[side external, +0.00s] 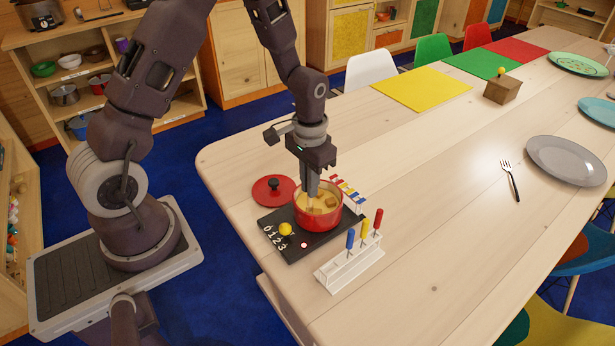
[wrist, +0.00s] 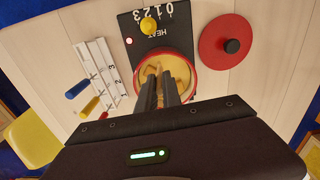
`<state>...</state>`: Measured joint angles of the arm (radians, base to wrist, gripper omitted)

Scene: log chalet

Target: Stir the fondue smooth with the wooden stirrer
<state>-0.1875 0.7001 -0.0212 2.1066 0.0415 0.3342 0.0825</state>
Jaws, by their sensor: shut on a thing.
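The red fondue pot (side external: 300,217) stands on a black hot plate (side external: 291,249) near the table's left end. Yellow fondue (side external: 322,203) with brownish lumps shows inside it, and also in the wrist view (wrist: 181,72). My gripper (side external: 313,192) points down into the pot with its fingers close together. It is shut on the wooden stirrer (wrist: 162,74), of which only a small light brown part shows between and beyond the fingers. The rest of the stirrer is hidden by the fingers and the fondue.
A red lid (side external: 266,188) with a black knob lies beside the hot plate. The plate has a yellow knob (side external: 285,229). A grey plate (side external: 565,158) and fork (side external: 510,180) lie far right.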

